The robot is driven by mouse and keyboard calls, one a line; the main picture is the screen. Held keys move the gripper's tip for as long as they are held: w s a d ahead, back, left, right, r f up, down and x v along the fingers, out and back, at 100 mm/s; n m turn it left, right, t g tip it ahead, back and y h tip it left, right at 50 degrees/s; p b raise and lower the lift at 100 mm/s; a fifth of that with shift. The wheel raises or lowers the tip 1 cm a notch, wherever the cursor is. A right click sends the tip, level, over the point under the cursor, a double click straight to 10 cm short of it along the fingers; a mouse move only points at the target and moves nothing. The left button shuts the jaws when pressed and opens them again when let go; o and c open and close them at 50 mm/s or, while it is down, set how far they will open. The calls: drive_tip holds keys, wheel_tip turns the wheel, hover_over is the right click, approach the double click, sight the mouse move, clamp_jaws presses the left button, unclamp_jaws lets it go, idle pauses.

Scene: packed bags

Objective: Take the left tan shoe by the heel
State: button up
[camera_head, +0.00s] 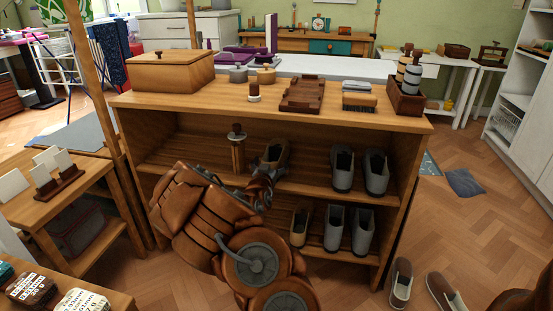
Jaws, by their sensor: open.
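A tan-brown shoe (277,151) stands on the upper shelf of the wooden shelf unit (420,150), left of the grey boots. Another tan shoe (299,226) stands on the lower shelf, left of the grey boots there. My gripper (271,174) is open, just in front of and below the upper tan shoe, and it covers part of that shoe. I cannot tell whether the fingers touch it. My arm fills the lower middle of the view and hides the left part of the lower shelf.
Grey boots stand on the upper shelf (343,168) and the lower shelf (333,229). A wooden post-like object (237,150) stands left of the upper tan shoe. Brown shoes (400,284) lie on the floor at right. A wooden box (171,72) and brushes (359,99) rest on top.

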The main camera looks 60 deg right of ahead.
drive_tip(key=shift+x, duration=0.85)
drive_tip(key=shift+c, duration=0.2)
drive_tip(key=c, duration=1.6)
drive_tip(key=shift+r, duration=0.1)
